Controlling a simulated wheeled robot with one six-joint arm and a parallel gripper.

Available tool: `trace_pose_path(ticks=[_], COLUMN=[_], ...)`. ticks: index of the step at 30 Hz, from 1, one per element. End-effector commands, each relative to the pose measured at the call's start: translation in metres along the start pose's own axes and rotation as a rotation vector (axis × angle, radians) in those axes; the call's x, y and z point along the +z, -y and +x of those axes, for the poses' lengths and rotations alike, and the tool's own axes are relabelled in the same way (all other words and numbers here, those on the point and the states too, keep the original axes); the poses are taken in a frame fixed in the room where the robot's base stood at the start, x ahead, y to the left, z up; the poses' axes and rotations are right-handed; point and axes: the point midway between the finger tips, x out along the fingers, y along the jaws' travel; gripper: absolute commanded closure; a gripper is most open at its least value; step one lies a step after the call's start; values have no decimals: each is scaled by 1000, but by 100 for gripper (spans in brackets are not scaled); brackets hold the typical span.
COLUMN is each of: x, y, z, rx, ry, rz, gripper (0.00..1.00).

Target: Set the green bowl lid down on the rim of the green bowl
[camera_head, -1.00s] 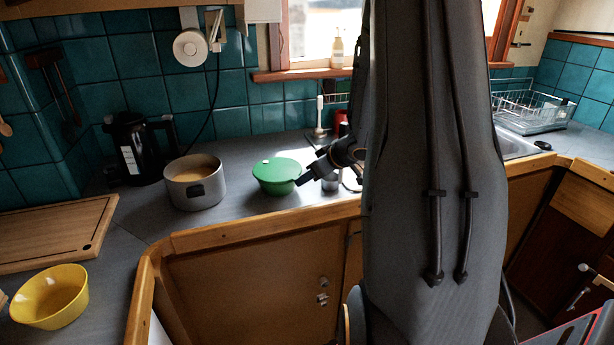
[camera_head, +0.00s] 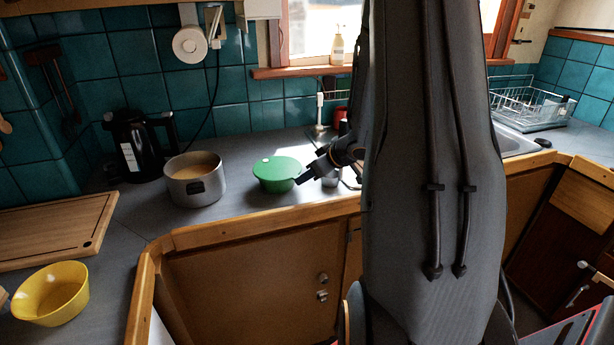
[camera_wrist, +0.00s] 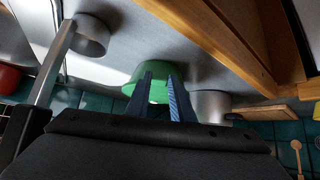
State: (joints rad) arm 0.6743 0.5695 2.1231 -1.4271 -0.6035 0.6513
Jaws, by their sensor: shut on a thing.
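The green bowl (camera_head: 277,187) stands on the grey counter, right of the cooking pot. The green bowl lid (camera_head: 273,165) covers its top and looks about level; I cannot tell whether lid and rim touch all round. My gripper (camera_head: 300,180) reaches in from the right and is shut on the lid at its right edge. In the wrist view the fingers of my gripper (camera_wrist: 160,88) are on either side of green, and the green bowl (camera_wrist: 153,70) shows beyond them. The fingers hide part of the lid's edge.
A grey pot (camera_head: 194,185) stands close left of the bowl, with a black kettle (camera_head: 136,150) behind it. A yellow bowl (camera_head: 50,294) and a cutting board (camera_head: 55,232) lie further left. A metal cup (camera_wrist: 92,36) stands near the bowl. The counter's wooden edge (camera_head: 260,226) runs in front.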

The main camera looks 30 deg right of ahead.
Motion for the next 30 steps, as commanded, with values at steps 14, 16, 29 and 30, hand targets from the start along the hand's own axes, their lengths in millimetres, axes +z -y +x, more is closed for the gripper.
trace_pose_path(ticks=[14, 16, 29, 30], x=[1, 0, 0, 0], y=[0, 0, -1, -1], z=[-1, -5, -66, -70], rx=[0, 1, 2, 2], ry=[1, 0, -1, -1], rz=[0, 0, 1, 0], gripper=[57, 57, 57, 57])
